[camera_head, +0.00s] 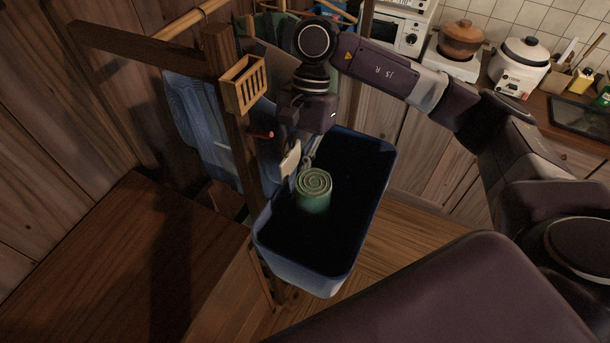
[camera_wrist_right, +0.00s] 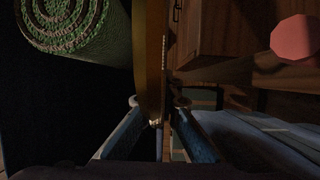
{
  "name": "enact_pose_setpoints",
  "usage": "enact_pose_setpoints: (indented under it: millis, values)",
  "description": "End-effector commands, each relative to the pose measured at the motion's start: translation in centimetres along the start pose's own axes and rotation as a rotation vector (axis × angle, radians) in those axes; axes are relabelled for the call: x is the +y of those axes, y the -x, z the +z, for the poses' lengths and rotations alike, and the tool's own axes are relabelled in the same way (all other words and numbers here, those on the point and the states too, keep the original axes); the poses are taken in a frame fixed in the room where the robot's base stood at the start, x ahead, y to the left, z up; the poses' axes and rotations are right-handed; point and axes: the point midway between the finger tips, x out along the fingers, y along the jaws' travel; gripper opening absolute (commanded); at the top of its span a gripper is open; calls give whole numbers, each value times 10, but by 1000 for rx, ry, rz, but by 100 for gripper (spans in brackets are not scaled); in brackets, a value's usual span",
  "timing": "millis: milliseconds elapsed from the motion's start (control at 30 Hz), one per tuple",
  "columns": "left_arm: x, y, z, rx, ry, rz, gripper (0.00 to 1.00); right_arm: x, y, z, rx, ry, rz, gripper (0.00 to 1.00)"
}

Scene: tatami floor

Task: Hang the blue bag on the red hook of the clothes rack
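The blue bag (camera_head: 303,272) is an open-topped, box-like bag with a dark inside, in the middle of the head view, just right of the rack. A green roll (camera_head: 314,196) stands in it and also shows in the wrist view (camera_wrist_right: 75,25). My right gripper (camera_head: 299,163) is at the bag's rack-side rim, its fingers on either side of a narrow edge in the wrist view (camera_wrist_right: 158,103). It looks shut on that edge; the contact is dark. The red hook (camera_head: 262,135) sticks out from the rack post, left of the gripper; its round end shows in the wrist view (camera_wrist_right: 296,37). My left gripper is out of view.
The wooden clothes rack (camera_head: 218,60) carries blue clothes (camera_head: 203,125) and a small wooden basket (camera_head: 243,84) above the hook. A brown wooden tabletop (camera_head: 110,265) is at the lower left. A counter with a rice cooker (camera_head: 520,65) and a pot (camera_head: 461,38) runs along the back right.

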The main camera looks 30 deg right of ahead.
Motion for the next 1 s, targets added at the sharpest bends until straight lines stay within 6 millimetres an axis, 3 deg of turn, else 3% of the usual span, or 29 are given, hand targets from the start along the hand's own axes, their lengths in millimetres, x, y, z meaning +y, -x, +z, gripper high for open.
enact_pose_setpoints:
  millis: [833, 1000]
  values:
    - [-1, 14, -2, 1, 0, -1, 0, -51, 0, 1, -1, 1, -1, 0]
    - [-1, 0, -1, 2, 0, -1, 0, -57, -7, -2, 0, 1, -2, 0]
